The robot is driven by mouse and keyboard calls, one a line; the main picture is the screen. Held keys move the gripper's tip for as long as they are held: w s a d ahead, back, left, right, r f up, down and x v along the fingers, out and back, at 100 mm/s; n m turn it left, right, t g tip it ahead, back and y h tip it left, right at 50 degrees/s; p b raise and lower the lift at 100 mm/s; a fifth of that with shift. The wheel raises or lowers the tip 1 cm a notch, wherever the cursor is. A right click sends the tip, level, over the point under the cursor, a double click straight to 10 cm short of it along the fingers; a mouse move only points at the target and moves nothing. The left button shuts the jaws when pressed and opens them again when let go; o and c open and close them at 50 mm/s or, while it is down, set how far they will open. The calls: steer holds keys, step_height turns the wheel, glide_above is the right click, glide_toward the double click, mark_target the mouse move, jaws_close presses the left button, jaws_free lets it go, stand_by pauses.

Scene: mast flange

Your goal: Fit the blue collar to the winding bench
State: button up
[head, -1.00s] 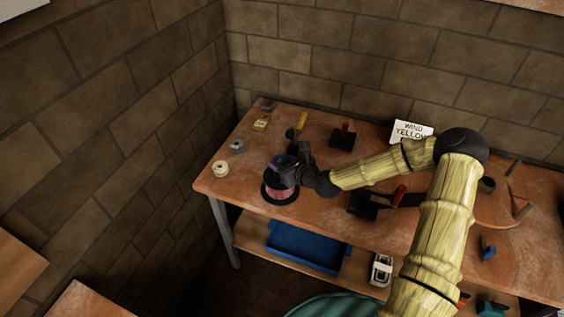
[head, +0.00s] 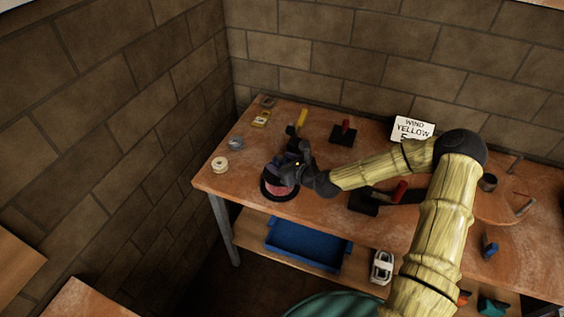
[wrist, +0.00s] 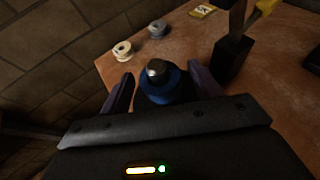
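The blue collar (wrist: 165,91) sits around a post with a rounded metal tip (wrist: 157,69), which pokes up through it, in the wrist view. My gripper (wrist: 160,90) is open, with one dark finger on each side of the collar and narrow gaps beside it. In the head view my gripper (head: 287,170) is over a round black base with a red-pink part (head: 279,191), at the left of the wooden winding bench (head: 235,180). There the collar is hidden by the gripper. How low the collar sits on the post is not clear.
A cream spool (head: 220,164) and a grey spool (head: 236,143) stand at the bench's left edge. A yellow-handled tool (head: 302,118), a red-handled black block (head: 344,132) and a sign (head: 412,130) are behind. A red-handled black fixture (head: 364,203) is to the right. A blue tray (head: 305,245) is below.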

stand_by(0.3)
steer(key=b+v, duration=0.2)
steer(key=v, duration=1.5)
steer(key=shift+r, duration=0.2)
steer(key=shift+s+d, duration=0.15)
steer(key=shift+s, duration=0.05)
steer(key=shift+f, duration=0.1)
steer(key=s+f+n+g+h, duration=0.4)
steer(key=s+f+n+g, duration=0.35)
steer(key=n, duration=0.65)
steer(key=s+d+r+n+h, duration=0.2)
steer(key=s+d+r+n, duration=0.1)
steer(key=r+n, duration=0.2)
steer(key=s+d+r+n+h, duration=0.2)
steer(key=r+n, duration=0.4)
steer(key=n, duration=0.3)
steer(key=shift+s+d+r+h, duration=0.25)
steer(key=shift+s+d+h, duration=0.15)
steer(key=shift+s+d, duration=0.35)
steer(key=shift+w+d, duration=0.1)
